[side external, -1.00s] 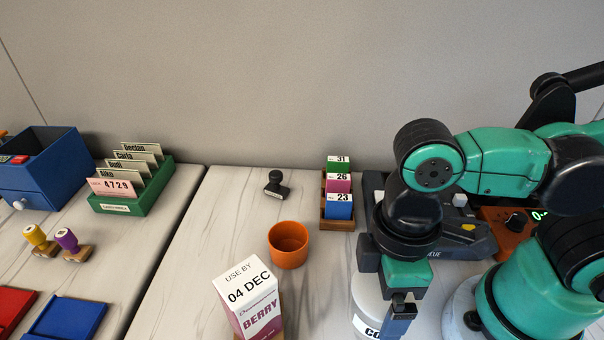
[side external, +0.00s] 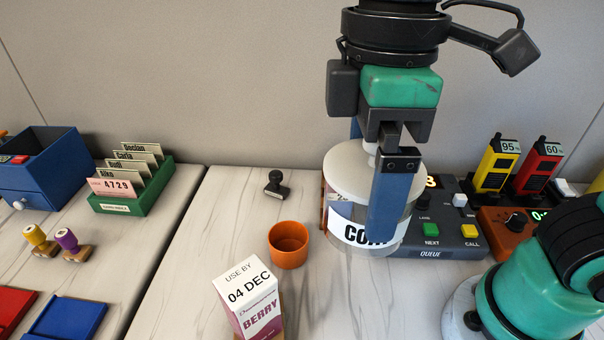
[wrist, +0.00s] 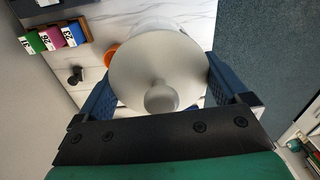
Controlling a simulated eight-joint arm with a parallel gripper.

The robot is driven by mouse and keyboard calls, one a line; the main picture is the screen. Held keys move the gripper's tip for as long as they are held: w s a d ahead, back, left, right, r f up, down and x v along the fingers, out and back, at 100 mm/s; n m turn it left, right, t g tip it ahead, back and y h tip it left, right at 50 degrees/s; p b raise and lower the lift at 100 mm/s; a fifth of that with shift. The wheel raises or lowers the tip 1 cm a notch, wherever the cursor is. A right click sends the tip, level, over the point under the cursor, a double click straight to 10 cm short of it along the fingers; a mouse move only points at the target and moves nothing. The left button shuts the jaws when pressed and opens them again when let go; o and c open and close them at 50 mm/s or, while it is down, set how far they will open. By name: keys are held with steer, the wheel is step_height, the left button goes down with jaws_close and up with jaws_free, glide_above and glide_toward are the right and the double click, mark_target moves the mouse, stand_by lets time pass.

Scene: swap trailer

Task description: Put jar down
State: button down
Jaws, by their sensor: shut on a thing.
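The jar (side external: 345,218) is a clear container with a white lid (side external: 350,165) and a white label with black letters starting "CO". My gripper (side external: 376,200) is shut on the jar, with a blue finger on either side. It holds the jar upright, apparently above the table, in front of the queue box. In the wrist view the round lid and its knob (wrist: 160,97) fill the space between the fingers (wrist: 165,95). The lid hides most of the jar body there.
An orange cup (side external: 288,246) and a berry carton (side external: 250,305) stand left of the jar. A black stamp (side external: 276,184) lies behind. The queue box (side external: 445,225) is at right. Table between stamp and left seam is clear.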

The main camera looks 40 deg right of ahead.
steer(key=w+a+f, duration=0.2)
steer(key=w+f, duration=0.2)
steer(key=w, duration=0.3)
steer(key=w+a+f+n, duration=0.1)
steer(key=w+a+f, duration=0.1)
steer(key=w+f, duration=0.35)
steer(key=w+a+f, duration=0.2)
steer(key=w+a, duration=0.1)
steer(key=w, duration=0.6)
steer(key=f, duration=0.8)
steer(key=shift+w+d+f, duration=0.25)
steer(key=shift+f, duration=0.15)
steer(key=shift+f, duration=0.15)
